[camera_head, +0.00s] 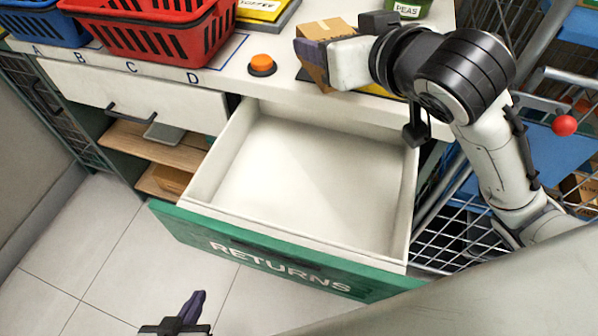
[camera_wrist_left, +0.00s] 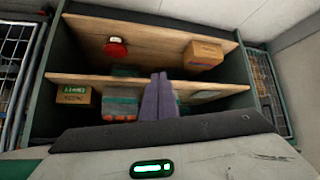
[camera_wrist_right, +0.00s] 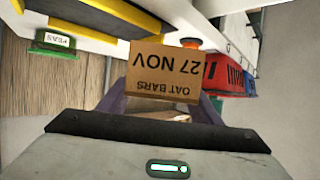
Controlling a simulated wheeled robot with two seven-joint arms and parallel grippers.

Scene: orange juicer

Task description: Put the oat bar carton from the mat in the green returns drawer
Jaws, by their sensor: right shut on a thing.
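The brown oat bar carton (camera_head: 325,27) is at the counter's front edge, above or on the dark and yellow mat (camera_head: 376,90); I cannot tell whether it touches. In the right wrist view the carton (camera_wrist_right: 165,70) shows "OAT BARS" and "27 NOV" upside down between the fingers. My right gripper (camera_head: 318,52) is shut on it. The green-fronted returns drawer (camera_head: 290,262) is pulled open and its white inside is empty. My left gripper (camera_head: 193,305) is low in front of the drawer, its fingers together and empty; they also show in the left wrist view (camera_wrist_left: 158,97).
Red baskets (camera_head: 160,35) and a blue basket (camera_head: 45,25) stand on the counter's left. An orange button (camera_head: 262,65) is behind the drawer. A green peas box (camera_head: 408,9) is at the back. A wire cart (camera_head: 480,205) stands right of the drawer.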

